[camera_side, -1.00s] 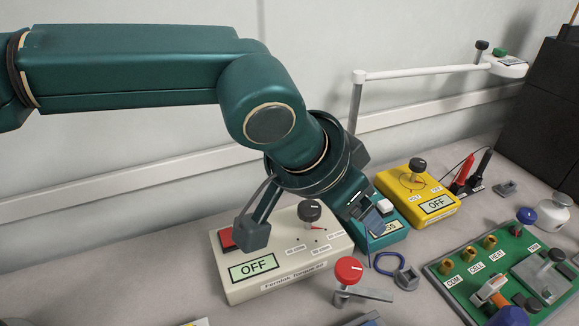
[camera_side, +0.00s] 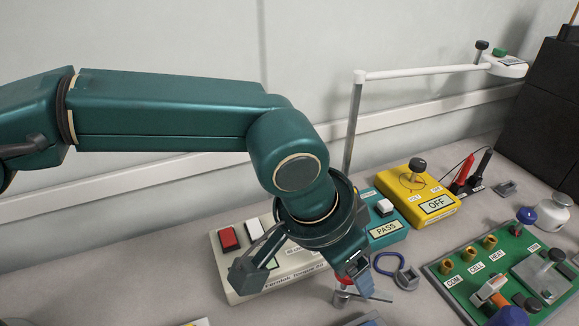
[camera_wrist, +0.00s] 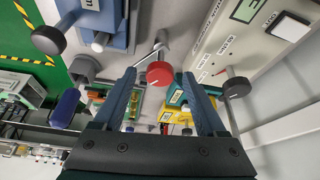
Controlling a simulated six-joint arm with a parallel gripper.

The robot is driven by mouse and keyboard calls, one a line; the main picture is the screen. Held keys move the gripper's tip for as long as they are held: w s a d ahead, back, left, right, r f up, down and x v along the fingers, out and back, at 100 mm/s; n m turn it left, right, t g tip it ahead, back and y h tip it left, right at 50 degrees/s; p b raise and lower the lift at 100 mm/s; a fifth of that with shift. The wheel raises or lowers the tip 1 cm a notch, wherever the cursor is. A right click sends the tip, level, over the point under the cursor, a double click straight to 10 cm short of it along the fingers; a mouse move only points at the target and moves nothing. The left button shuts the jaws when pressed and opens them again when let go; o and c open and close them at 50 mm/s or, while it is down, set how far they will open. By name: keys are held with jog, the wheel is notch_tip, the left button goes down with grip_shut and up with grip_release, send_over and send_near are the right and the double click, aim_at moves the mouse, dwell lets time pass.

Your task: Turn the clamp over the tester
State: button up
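The cream tester (camera_side: 300,270) lies flat on the bench, its front partly hidden behind my gripper; it also shows at the upper right of the wrist view (camera_wrist: 222,52). The clamp is a flat metal bar with a red knob, beside the tester's front right. In the side view the red knob (camera_side: 345,281) is mostly hidden by a finger. In the wrist view the red knob (camera_wrist: 159,74) appears between my fingertips, with the bar (camera_wrist: 150,54) pointing away. My gripper (camera_wrist: 160,82) is open and empty; I cannot tell whether it touches the knob.
A teal tester (camera_side: 388,232) reading PASS and a yellow tester (camera_side: 415,200) reading OFF stand behind to the right. A green board (camera_side: 440,275) stands at the right.

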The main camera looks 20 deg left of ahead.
grip_shut()
jog(key=shift+m, duration=0.4)
jog(key=m, duration=0.1)
jog(key=m+g+h, duration=0.1)
jog(key=m, duration=0.2)
jog(key=shift+w+a+g, duration=0.15)
jog(key=shift+w+g, duration=0.1)
jog(key=shift+g, duration=0.05)
jog(key=m+g, duration=0.1)
jog(key=m, duration=0.1)
jog(key=m+h, duration=0.1)
jog(key=m, duration=0.2)
jog(key=shift+w+m+g, duration=0.15)
jog(key=shift+m+g, duration=0.15)
jog(key=shift+g, duration=0.1)
jog(key=shift+o, duration=0.3)
grip_release()
